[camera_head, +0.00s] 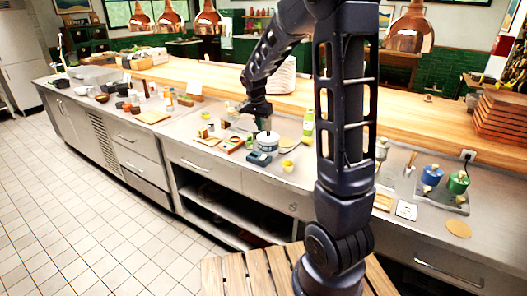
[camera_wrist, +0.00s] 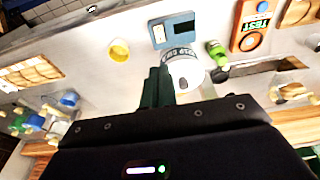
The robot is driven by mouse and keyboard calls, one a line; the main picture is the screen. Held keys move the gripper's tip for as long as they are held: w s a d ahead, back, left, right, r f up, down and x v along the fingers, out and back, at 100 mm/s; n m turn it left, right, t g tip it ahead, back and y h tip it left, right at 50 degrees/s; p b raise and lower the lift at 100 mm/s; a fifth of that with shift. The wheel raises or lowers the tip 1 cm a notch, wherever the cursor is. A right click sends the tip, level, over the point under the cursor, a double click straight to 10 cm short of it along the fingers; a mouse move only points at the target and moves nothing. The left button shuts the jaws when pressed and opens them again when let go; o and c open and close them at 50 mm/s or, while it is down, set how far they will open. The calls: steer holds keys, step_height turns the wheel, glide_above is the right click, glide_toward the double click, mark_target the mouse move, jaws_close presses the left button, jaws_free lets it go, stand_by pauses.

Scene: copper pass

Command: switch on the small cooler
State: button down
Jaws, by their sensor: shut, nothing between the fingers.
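My gripper (camera_head: 263,122) is shut and empty, pointing down just above a white round canister (camera_head: 266,142) with a dark band. In the wrist view, my closed fingers (camera_wrist: 157,76) overlap the left side of the same canister (camera_wrist: 186,72), which has lettering on its side. I cannot tell whether they touch it. A blue-grey box (camera_wrist: 174,30) with a pale panel stands close by; it also shows in the head view (camera_head: 259,158). An orange device (camera_wrist: 253,26) with a lit display and a round knob lies nearby. I cannot tell for certain which of these is the small cooler.
A yellow cup (camera_wrist: 119,50) and a green bottle (camera_wrist: 216,53) stand near the canister. Blue (camera_head: 432,175) and green (camera_head: 458,182) canisters stand on a tray at the right. Many small items crowd the steel counter at left. A wooden slatted surface (camera_head: 240,276) is in front.

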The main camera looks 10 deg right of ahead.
mark_target(265, 156)
steer(key=f, duration=0.4)
steer(key=w+d+f, duration=0.1)
steer(key=f, duration=0.4)
steer(key=d+f, duration=0.1)
steer(key=f, duration=0.3)
steer(key=shift+w+f, duration=0.35)
steer(key=shift+w, duration=0.05)
steer(key=shift+f, duration=0.1)
